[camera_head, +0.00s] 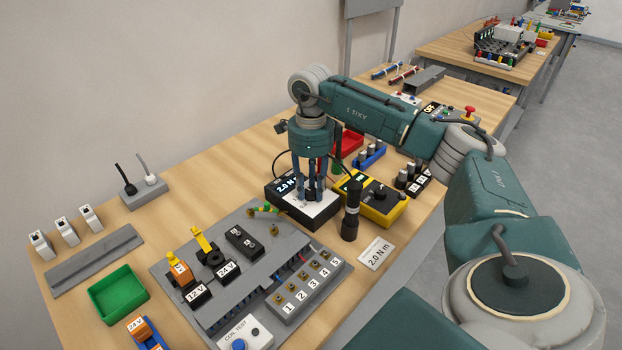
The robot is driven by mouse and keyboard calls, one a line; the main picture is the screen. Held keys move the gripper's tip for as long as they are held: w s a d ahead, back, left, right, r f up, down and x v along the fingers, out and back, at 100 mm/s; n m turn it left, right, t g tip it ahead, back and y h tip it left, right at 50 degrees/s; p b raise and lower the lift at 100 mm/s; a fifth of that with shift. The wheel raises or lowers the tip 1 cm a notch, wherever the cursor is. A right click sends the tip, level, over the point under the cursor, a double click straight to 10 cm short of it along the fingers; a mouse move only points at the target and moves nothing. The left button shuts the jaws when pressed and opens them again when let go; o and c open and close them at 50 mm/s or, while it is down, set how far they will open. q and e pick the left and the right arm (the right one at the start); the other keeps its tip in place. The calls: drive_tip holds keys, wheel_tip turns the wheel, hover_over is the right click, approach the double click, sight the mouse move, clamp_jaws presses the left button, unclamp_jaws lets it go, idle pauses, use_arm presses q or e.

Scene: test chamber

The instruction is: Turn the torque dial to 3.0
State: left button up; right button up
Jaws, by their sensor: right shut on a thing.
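The torque unit (322,212) is a black box with a white top panel, standing on the wooden bench. Its lit display (289,185) reads 2.0 N m. My right gripper (314,196) points straight down over the white panel, its fingers shut on the torque dial. The fingers hide the dial, so its pointer and scale cannot be read. My left gripper is not in view.
A black screwdriver-like tool (350,212) stands upright just right of the unit. The grey terminal board (215,262) is at the left.

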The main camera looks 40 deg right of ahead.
drive_tip(key=m, duration=0.4)
drive_tip(key=shift+r+m+p, duration=0.1)
drive_tip(key=shift+m+p, duration=0.2)
drive_tip(key=m, duration=0.5)
drive_tip(key=shift+p, duration=0.4)
drive_tip(key=m, duration=0.6)
drive_tip(key=shift+w+p, duration=0.1)
drive_tip(key=shift+p, duration=0.25)
drive_tip(key=shift+m+p, duration=0.3)
drive_tip(key=shift+m, duration=2)
drive_tip(key=o, duration=1.2)
drive_tip(key=shift+c, duration=0.2)
